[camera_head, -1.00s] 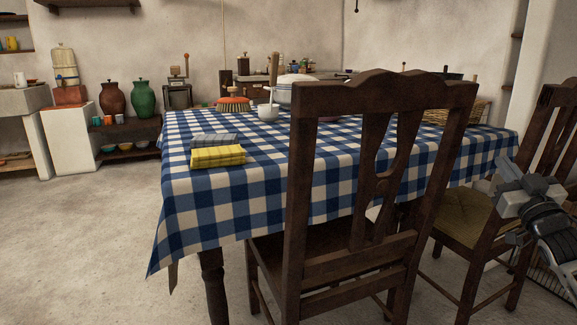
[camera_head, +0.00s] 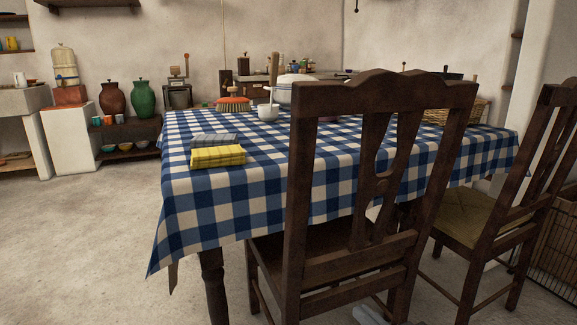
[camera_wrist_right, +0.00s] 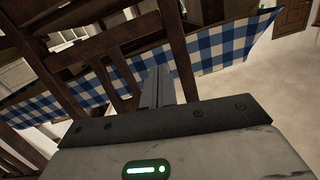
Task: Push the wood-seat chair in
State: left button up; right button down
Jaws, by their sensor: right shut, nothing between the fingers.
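The wood-seat chair (camera_head: 350,262) stands upright with its back to me at the near side of the table. Its dark wood seat (camera_head: 310,240) reaches partly under the cloth's edge. A small grey part of my right gripper (camera_head: 368,315) shows at the bottom edge of the head view, low by the chair. In the right wrist view my right gripper (camera_wrist_right: 157,88) is shut and empty, with dark chair bars (camera_wrist_right: 178,50) close to its fingertips. I cannot tell whether they touch. My left gripper is out of view.
A table with a blue checked cloth (camera_head: 250,190) bears a yellow folded cloth (camera_head: 217,156), a brush (camera_head: 233,104) and a white pot (camera_head: 297,80). A woven-seat chair (camera_head: 468,215) stands close on the right. The floor (camera_head: 90,240) at left is clear.

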jog(key=s+a+r+m+y, duration=0.1)
jog(key=s+a+r, duration=0.25)
jog(key=s, duration=0.25)
jog(key=s+a+r+m+y, duration=0.1)
jog(key=s+a+r, duration=0.25)
jog(key=s, duration=0.25)
pick_arm(q)
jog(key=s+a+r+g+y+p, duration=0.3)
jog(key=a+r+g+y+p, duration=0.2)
jog(key=p, duration=2.7)
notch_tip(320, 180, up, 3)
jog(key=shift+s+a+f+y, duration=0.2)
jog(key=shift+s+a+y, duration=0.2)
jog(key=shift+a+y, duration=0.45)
pick_arm(e)
jog(key=s+d+r+g+h, duration=0.3)
jog(key=d+r+g+h, duration=0.1)
jog(key=d+r+h, duration=0.2)
jog(key=shift+s+d+r+g, duration=0.15)
jog(key=shift+d+r+g, duration=0.25)
jog(key=shift+d+r, duration=0.5)
jog(key=shift+f, duration=0.1)
